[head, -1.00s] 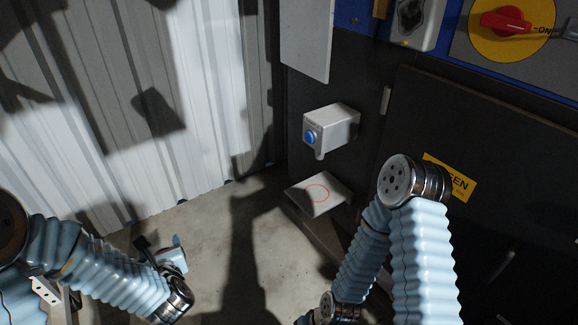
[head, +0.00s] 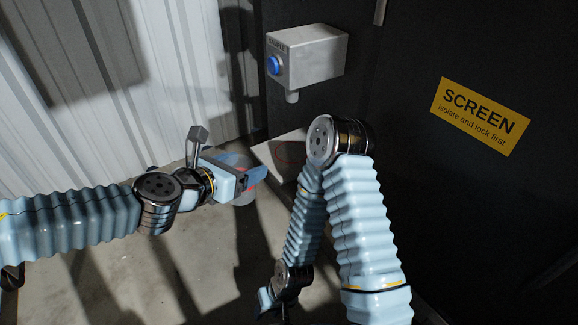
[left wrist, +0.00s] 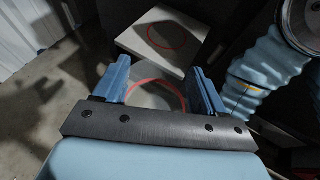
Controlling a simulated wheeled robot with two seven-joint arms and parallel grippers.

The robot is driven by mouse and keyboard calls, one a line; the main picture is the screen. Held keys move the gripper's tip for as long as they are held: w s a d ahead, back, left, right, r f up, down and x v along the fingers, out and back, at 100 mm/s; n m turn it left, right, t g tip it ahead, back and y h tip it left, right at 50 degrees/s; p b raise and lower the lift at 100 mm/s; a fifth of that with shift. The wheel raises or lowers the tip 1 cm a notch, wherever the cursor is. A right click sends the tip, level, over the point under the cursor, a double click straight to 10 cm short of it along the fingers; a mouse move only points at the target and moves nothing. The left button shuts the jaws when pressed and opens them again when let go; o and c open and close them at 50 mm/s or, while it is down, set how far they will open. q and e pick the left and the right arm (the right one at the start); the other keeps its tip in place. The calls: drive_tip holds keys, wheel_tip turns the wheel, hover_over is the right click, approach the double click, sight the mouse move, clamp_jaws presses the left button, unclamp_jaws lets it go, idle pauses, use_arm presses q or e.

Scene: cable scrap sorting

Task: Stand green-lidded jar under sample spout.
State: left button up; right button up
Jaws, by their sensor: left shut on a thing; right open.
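My left gripper (head: 246,172) is shut on a greyish, see-through round jar (head: 243,196) with a red ring. In the left wrist view the jar (left wrist: 152,97) sits between the two blue fingers (left wrist: 160,78); no green lid shows. The sample spout (head: 292,96) points down from a grey box (head: 312,58) with a blue button. Below it is a pale shelf (head: 268,152) with a red circle, partly hidden by my right arm; it also shows in the left wrist view (left wrist: 140,38). The jar is left of and in front of the shelf. My right gripper (head: 272,308) is low, its fingers barely visible.
My right arm's elbow stands just right of the shelf, close to the red circle. A dark machine panel with a yellow SCREEN sign (head: 480,117) fills the right. A corrugated wall (head: 130,80) is at the left, with bare concrete floor (head: 120,275) below.

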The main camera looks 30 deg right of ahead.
use_arm(q)
drive_tip(key=shift+d+r+m+g+p, duration=0.15)
drive_tip(key=shift+d+r, duration=0.1)
drive_tip(key=shift+d, duration=0.4)
drive_tip(key=shift+d+r+m+g+p, duration=0.15)
drive_tip(key=shift+d+r, duration=0.05)
drive_tip(key=shift+d, duration=0.4)
drive_tip(key=w+d+p, duration=0.1)
drive_tip(key=w+d, duration=0.1)
drive_tip(key=d, duration=0.1)
drive_tip(key=w+d+p, duration=0.1)
drive_tip(key=d, duration=0.3)
drive_tip(key=w+d+p, duration=0.1)
drive_tip(key=w+d, duration=0.1)
drive_tip(key=d, duration=0.2)
drive_tip(key=shift+w+f, duration=0.1)
drive_tip(key=shift+w, duration=0.25)
drive_tip(key=d, duration=0.1)
drive_tip(key=w+d+p, duration=0.1)
drive_tip(key=d+p, duration=0.1)
drive_tip(key=shift+w+d, duration=0.25)
drive_tip(key=shift+w, duration=0.1)
drive_tip(key=shift+a+f+b, duration=0.15)
drive_tip(key=shift+f+b, duration=0.15)
drive_tip(key=shift+f, duration=0.15)
drive_tip(key=o, duration=0.6)
drive_tip(key=shift+f, duration=0.1)
drive_tip(key=o, duration=0.5)
drive_tip(key=shift+c, duration=0.2)
